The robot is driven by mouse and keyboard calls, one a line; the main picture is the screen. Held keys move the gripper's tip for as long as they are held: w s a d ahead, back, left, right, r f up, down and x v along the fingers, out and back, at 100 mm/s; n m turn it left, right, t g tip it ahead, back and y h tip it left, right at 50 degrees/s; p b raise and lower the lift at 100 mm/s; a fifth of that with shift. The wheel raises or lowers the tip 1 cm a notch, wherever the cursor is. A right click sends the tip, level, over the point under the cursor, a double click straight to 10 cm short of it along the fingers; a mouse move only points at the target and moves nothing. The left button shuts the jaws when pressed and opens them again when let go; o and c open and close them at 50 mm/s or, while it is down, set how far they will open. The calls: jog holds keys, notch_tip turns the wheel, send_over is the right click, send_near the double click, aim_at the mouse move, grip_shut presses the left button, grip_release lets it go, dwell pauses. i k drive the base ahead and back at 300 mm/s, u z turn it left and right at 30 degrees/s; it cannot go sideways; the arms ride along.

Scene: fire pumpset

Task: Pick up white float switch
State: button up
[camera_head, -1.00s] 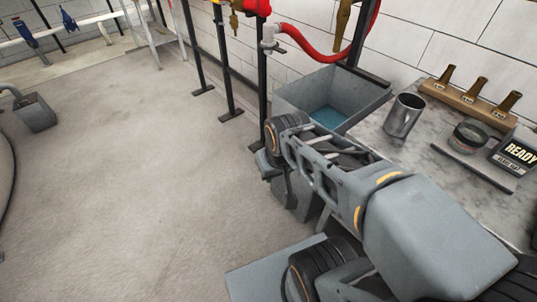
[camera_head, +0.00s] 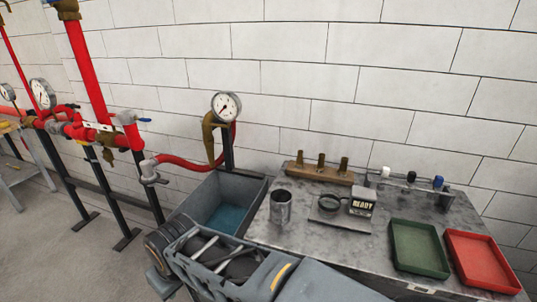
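A small white piece (camera_head: 386,172), which looks like the white float switch, sits on a low grey rack (camera_head: 400,189) at the back of the workbench. A black piece (camera_head: 411,176) and a blue piece (camera_head: 438,182) sit on the same rack to its right. They are too small to make out in detail. My arm shows at the bottom, left of and well short of the rack. I do not see my gripper's fingers.
The workbench (camera_head: 300,232) holds a metal cup (camera_head: 280,207), a wooden block with brass fittings (camera_head: 320,173), a READY display (camera_head: 362,202), a green tray (camera_head: 419,248) and a red tray (camera_head: 482,262). A grey water tank (camera_head: 213,200) stands left of it, beside red pipes.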

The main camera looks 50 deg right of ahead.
aim_at(384, 173)
jog(key=z, duration=2.9)
